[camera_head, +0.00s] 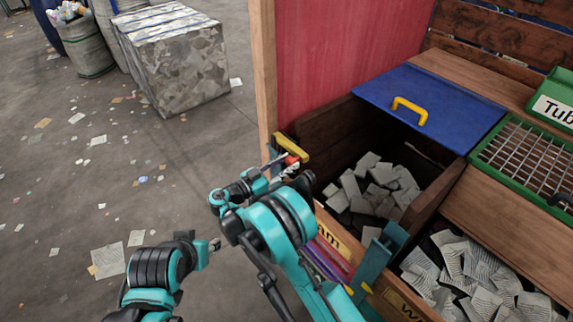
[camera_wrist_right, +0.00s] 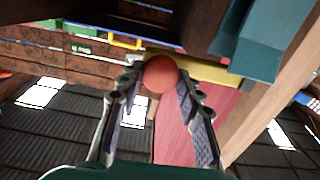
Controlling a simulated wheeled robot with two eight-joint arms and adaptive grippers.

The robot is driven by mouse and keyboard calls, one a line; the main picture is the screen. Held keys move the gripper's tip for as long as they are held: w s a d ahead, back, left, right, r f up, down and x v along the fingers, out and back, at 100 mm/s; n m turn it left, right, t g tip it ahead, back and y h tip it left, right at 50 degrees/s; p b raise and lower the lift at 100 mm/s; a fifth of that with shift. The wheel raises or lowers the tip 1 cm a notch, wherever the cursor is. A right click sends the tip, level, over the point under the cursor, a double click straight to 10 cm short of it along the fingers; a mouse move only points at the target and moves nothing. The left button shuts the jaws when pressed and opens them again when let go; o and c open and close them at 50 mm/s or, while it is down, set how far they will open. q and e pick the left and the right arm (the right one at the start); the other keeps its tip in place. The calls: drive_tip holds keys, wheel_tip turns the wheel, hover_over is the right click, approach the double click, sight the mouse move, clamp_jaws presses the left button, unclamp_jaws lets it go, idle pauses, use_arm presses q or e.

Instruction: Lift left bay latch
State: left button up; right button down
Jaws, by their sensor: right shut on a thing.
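My right gripper (camera_head: 283,168) is at the near left corner of the left bay (camera_head: 318,152). It is shut on a red ball knob, which shows between the fingertips (camera_head: 291,159). In the right wrist view the two fingers (camera_wrist_right: 158,82) press on either side of the red knob (camera_wrist_right: 162,73). A yellow bar (camera_head: 290,147) lies just behind the knob; it also shows in the right wrist view (camera_wrist_right: 205,71). Part of my left arm shows at the lower left; its jaws (camera_head: 213,244) are too unclear to read.
The left bay holds grey paper scraps (camera_head: 372,185) below a blue lid (camera_head: 430,98) with a yellow handle (camera_head: 409,108). A teal bracket (camera_head: 385,250) stands at the front. A second bay (camera_head: 480,275) holds printed paper. A red panel (camera_head: 345,45) rises behind.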

wheel_tip(320, 180, up, 8)
drive_tip(key=w+a+n+p, duration=0.1)
drive_tip(key=w+n+p, duration=0.1)
drive_tip(key=n, duration=0.4)
drive_tip(key=shift+w+a+f+n, duration=0.15)
drive_tip(key=shift+a+f+n, duration=0.1)
drive_tip(key=shift+n, duration=0.15)
drive_tip(key=c, duration=1)
unclamp_jaws()
drive_tip(key=shift+c, duration=0.2)
drive_tip(key=v, duration=0.7)
drive_tip(key=shift+a, duration=0.2)
drive_tip(key=shift+d, duration=0.1)
